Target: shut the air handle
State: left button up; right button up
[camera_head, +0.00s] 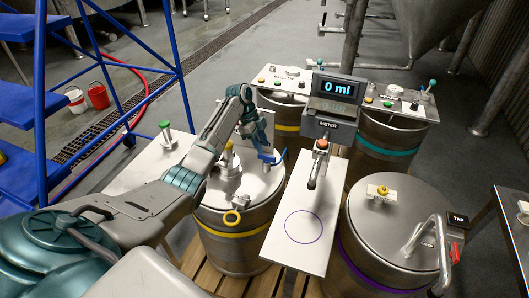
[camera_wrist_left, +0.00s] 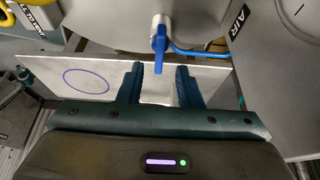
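The air handle is a blue lever on a pale valve body, and it shows in the left wrist view (camera_wrist_left: 159,52) pointing down the picture toward my fingers. In the head view the blue handle (camera_head: 267,156) is on the lid of the yellow-banded keg (camera_head: 230,240), just below my left gripper (camera_head: 252,136). In the wrist view the left gripper's two dark fingers (camera_wrist_left: 159,80) stand apart, with the handle's tip near the gap between them. I cannot tell whether they touch it. My right gripper is not in view.
A blue hose (camera_wrist_left: 200,52) runs from the valve, near a plate marked AIR (camera_wrist_left: 239,20). A white board with a purple circle (camera_head: 305,257) lies right of the keg. The meter (camera_head: 334,97) stands behind, and a purple-banded keg (camera_head: 400,240) is at right.

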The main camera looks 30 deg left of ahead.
pick_arm(q)
jog(key=b+v, duration=0.1)
jog(key=v, duration=0.5)
jog(key=shift+r, duration=0.35)
jog(key=shift+a, duration=0.15)
